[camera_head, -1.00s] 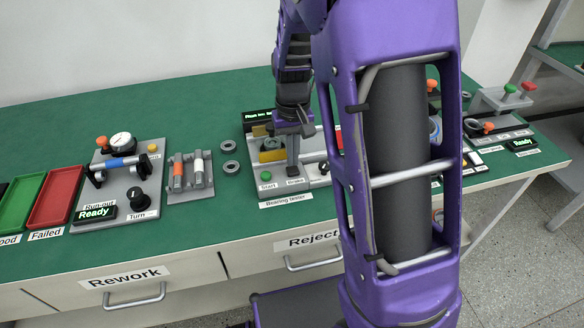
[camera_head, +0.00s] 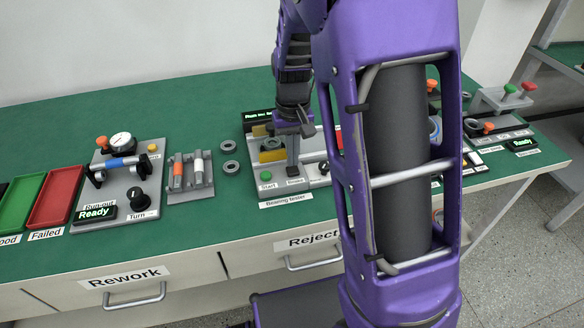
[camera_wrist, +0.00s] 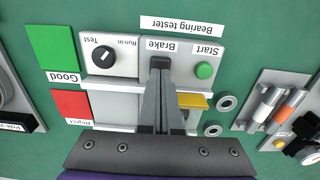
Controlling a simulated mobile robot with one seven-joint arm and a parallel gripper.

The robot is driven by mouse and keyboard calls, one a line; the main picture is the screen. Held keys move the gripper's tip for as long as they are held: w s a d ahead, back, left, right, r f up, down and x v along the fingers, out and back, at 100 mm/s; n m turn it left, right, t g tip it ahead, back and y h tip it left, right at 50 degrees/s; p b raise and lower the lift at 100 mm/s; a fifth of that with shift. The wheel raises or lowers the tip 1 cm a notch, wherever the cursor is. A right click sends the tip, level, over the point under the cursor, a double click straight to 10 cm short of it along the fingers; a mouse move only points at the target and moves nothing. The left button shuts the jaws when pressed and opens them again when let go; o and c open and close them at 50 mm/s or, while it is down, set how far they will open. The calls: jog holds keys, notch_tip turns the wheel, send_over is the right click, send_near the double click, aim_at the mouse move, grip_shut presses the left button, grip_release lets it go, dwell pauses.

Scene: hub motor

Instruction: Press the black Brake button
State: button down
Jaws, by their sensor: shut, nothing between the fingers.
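The bearing tester (camera_head: 272,187) stands on the green bench in the head view, with a green Start button (camera_head: 266,176) at its front left. The Brake label (camera_wrist: 162,47) shows in the wrist view between the Start button (camera_wrist: 204,70) and the Test/Run-in knob (camera_wrist: 103,53). My gripper (camera_wrist: 160,62) is shut and empty, its fingertips directly at the Brake label. In the head view my gripper (camera_head: 292,172) points straight down onto the tester's front panel. The black Brake button is hidden under the fingertips. I cannot tell whether they touch it.
A yellow part (camera_wrist: 193,101) lies close beside my fingers. Green Good (camera_wrist: 60,48) and red Reject (camera_wrist: 70,104) areas lie left of the tester in the wrist view. Two bearing rings (camera_head: 229,157) lie on the bench left of the tester in the head view.

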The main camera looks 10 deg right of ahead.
jog(key=shift+f, duration=0.2)
jog(key=shift+f+b, duration=0.75)
jog(key=shift+f, duration=0.15)
jog(key=shift+r, duration=0.2)
notch_tip(320, 180, up, 14)
jog(key=p, duration=1.1)
jog(key=shift+f, duration=0.2)
